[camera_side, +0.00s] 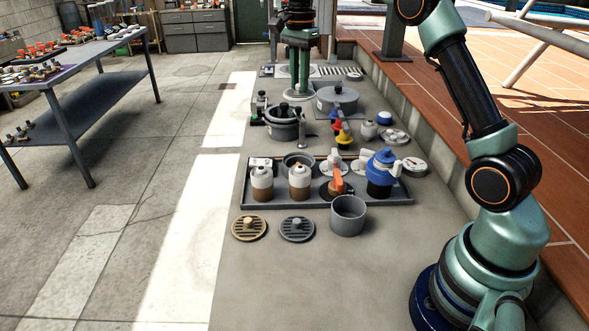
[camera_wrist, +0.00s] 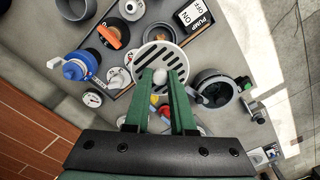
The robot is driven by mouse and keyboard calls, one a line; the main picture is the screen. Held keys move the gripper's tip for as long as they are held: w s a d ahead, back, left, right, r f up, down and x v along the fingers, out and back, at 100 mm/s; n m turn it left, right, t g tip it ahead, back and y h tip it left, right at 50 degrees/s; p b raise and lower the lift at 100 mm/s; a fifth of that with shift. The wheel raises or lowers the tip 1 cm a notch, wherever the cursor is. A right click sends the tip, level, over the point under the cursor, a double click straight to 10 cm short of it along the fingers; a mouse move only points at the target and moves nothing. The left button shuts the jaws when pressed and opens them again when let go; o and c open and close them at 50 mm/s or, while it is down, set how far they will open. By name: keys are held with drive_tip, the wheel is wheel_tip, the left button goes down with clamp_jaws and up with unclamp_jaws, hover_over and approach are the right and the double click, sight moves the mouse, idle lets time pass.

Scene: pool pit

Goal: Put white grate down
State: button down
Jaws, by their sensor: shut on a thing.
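The white grate (camera_wrist: 148,58) is a round, slotted disc in the wrist view. My gripper (camera_wrist: 166,82) is shut at a small pale knob on the grate, with its green fingers covering part of the disc. In the side view my gripper (camera_side: 302,88) points down at the back of the pit, behind the pots. A brown grate (camera_side: 249,228) and a grey grate (camera_side: 297,229) lie on the floor at the front.
A grey tray (camera_side: 225,195) holds bottles, a blue-topped container (camera_side: 383,172) and an orange-handled valve (camera_side: 337,180). A grey cup (camera_side: 348,216) stands before it. Behind are a dark pot (camera_side: 285,130) and a lidded pan (camera_side: 338,98). Bare floor lies at the front.

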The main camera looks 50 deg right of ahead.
drive_tip(key=s+a, duration=0.3)
drive_tip(key=a, duration=1.3)
drive_tip(key=s+a+f, duration=0.3)
drive_tip(key=s+a, duration=0.8)
drive_tip(key=a, duration=0.4)
wheel_tip(320, 180, down, 16)
drive_tip(key=shift+r, duration=0.2)
drive_tip(key=shift+w+f, duration=0.1)
drive_tip(key=shift+f, duration=2.25)
drive_tip(key=shift+f, duration=0.1)
drive_tip(key=c, duration=0.8)
unclamp_jaws()
drive_tip(key=shift+o, duration=0.2)
